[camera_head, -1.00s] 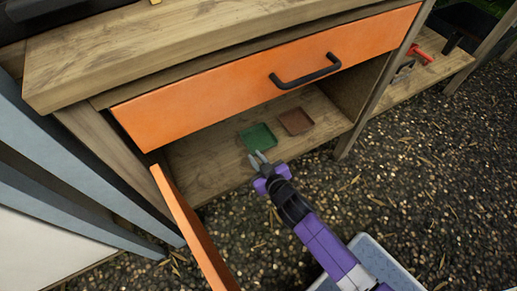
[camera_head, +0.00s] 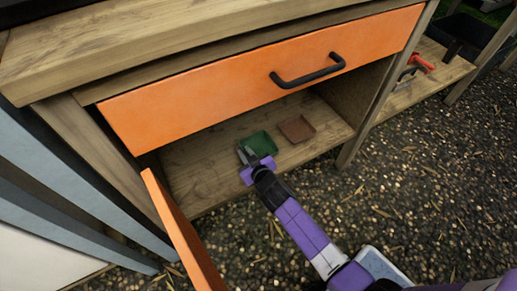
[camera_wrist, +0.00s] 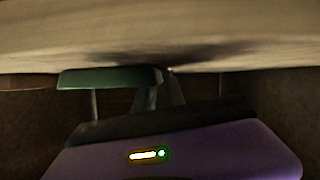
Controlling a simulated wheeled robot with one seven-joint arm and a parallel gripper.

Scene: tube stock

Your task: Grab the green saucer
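The green saucer (camera_head: 263,142) is a small square dish with a raised rim, lying on the lower shelf inside the cabinet. My gripper (camera_head: 244,153) is at its near left edge, with two grey fingertips apart and nothing seen between them. In the wrist view the green saucer (camera_wrist: 108,77) shows edge-on, left of centre, against the pale shelf surface. Its right end overlaps the fingers there. I cannot tell whether the fingers touch the saucer or whether its rim lies between them.
A brown saucer (camera_head: 296,129) lies just right of the green one. The orange drawer front (camera_head: 260,80) with its black handle (camera_head: 307,72) is above the shelf. An open orange door (camera_head: 184,233) stands at the left. A red-handled tool (camera_head: 421,63) lies on the right shelf.

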